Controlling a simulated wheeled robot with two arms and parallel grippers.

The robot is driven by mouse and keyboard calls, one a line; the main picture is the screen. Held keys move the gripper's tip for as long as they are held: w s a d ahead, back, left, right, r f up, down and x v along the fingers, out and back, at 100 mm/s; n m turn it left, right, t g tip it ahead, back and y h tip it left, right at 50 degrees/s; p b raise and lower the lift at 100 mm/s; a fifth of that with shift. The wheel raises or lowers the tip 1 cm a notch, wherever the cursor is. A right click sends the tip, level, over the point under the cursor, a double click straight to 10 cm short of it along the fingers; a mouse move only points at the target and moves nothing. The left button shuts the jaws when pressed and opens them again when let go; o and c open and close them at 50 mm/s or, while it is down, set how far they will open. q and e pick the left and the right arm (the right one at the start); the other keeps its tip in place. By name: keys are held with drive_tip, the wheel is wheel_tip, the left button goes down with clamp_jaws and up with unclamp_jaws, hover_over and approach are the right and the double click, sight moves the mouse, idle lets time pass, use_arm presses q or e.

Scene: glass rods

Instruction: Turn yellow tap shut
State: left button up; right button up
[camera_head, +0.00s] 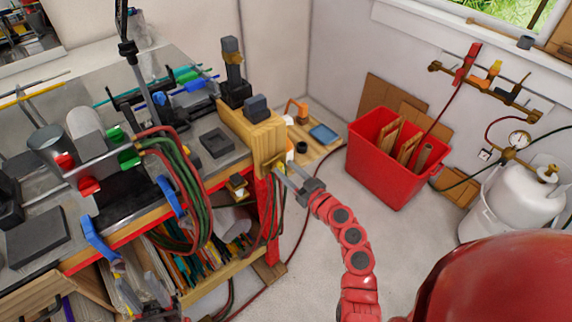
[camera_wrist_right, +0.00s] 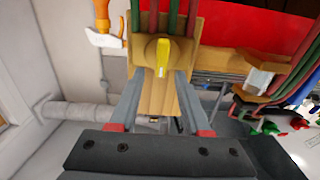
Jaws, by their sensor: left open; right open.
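A yellow tap (camera_wrist_right: 162,55) sits on a wooden block (camera_wrist_right: 157,96) in the right wrist view, its lever in line with the space between my fingers. My right gripper (camera_wrist_right: 160,76) is open, with one finger on each side of the tap. I cannot tell whether the fingers touch it. In the head view my right gripper (camera_head: 284,176) is at the end of the workbench, and the tap there is small and mostly hidden.
Red and green hoses (camera_head: 180,185) hang over the bench edge near several blue handles. A red bin (camera_head: 387,155) stands on the floor, with a white gas cylinder (camera_head: 512,203) to its right. The floor ahead is mostly clear.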

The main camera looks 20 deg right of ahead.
drive_tip(key=shift+w+a, duration=0.15)
drive_tip(key=shift+w, duration=0.25)
clamp_jaws()
